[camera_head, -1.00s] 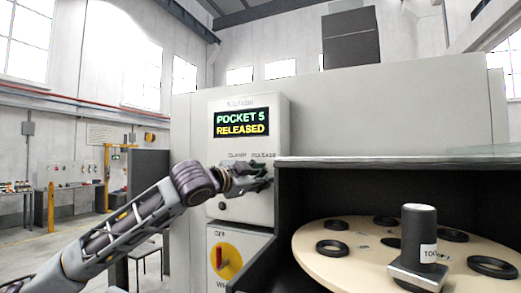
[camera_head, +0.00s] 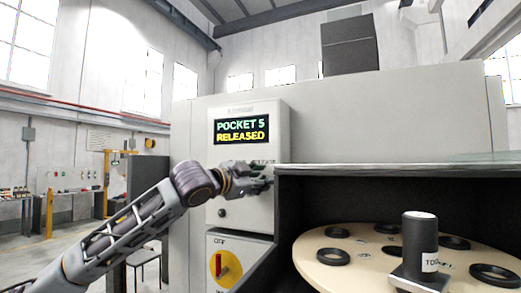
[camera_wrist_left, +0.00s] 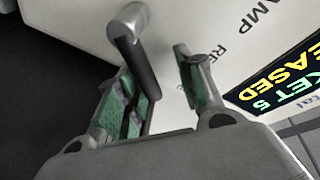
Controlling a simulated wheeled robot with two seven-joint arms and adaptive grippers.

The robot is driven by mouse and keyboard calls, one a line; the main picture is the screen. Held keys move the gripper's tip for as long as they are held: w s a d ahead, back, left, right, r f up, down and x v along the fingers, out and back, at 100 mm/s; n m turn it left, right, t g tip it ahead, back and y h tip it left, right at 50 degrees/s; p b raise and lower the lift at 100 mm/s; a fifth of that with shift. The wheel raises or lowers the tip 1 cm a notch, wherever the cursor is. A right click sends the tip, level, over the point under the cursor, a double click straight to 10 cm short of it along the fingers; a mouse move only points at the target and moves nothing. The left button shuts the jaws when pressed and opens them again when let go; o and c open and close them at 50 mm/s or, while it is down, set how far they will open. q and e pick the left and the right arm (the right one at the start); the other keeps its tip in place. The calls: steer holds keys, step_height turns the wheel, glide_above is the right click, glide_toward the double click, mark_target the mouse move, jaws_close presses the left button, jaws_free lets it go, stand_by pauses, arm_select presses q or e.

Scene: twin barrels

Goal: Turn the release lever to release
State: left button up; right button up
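The release lever (camera_wrist_left: 140,62) shows in the left wrist view as a round metal hub with a dark handle, standing out from the pale panel. My left gripper (camera_wrist_left: 164,82) is open, with green pads on its fingers. The handle reaches into the space between the fingers, close to the left-hand finger; I cannot tell whether they touch. In the head view my left gripper (camera_head: 258,180) is at the panel just below the display and hides the lever and most of its lettering. The display (camera_head: 241,130) reads "POCKET 5 RELEASED". My right gripper is not in view.
A red rotary switch (camera_head: 222,264) on a yellow plate is below the lever. To the right, an open bay holds a round pale carousel (camera_head: 320,242) with black rings and a dark tool (camera_head: 420,238) standing in it. The bay's top edge (camera_head: 380,168) is close to my gripper.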

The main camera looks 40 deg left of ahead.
arm_select(q)
steer(key=shift+r, duration=4.15)
